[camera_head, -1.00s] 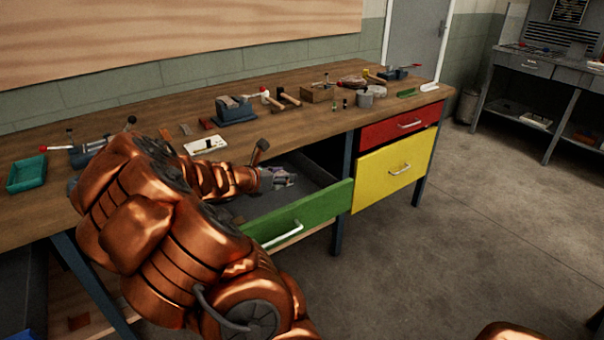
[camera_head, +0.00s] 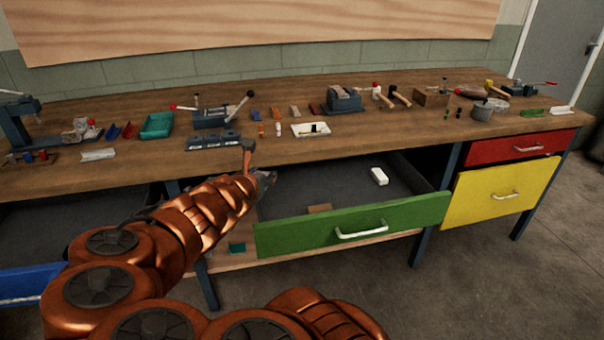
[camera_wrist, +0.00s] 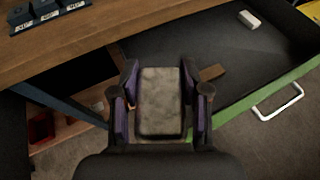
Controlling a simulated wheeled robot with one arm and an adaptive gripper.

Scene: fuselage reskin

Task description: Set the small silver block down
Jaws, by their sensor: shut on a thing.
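My gripper (camera_wrist: 161,105) is shut on the small silver block (camera_wrist: 161,100), a grey, mottled, flat-topped piece held between its two fingers in the wrist view. In the head view my gripper (camera_head: 262,180) is near the left end of the open green drawer (camera_head: 290,236), below the bench's front edge. The block cannot be made out in the head view. In the wrist view the block is in front of the gap between the bench edge and the green drawer (camera_wrist: 292,75). I cannot tell its exact height.
A white block (camera_head: 379,176) and a flat brown piece (camera_head: 319,208) lie in the green drawer, with much bare floor around them. The workbench (camera_head: 380,142) carries a white tray (camera_head: 311,129), a teal tray (camera_head: 157,126), vises and several tools. A blue drawer (camera_head: 30,283) stands open at left.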

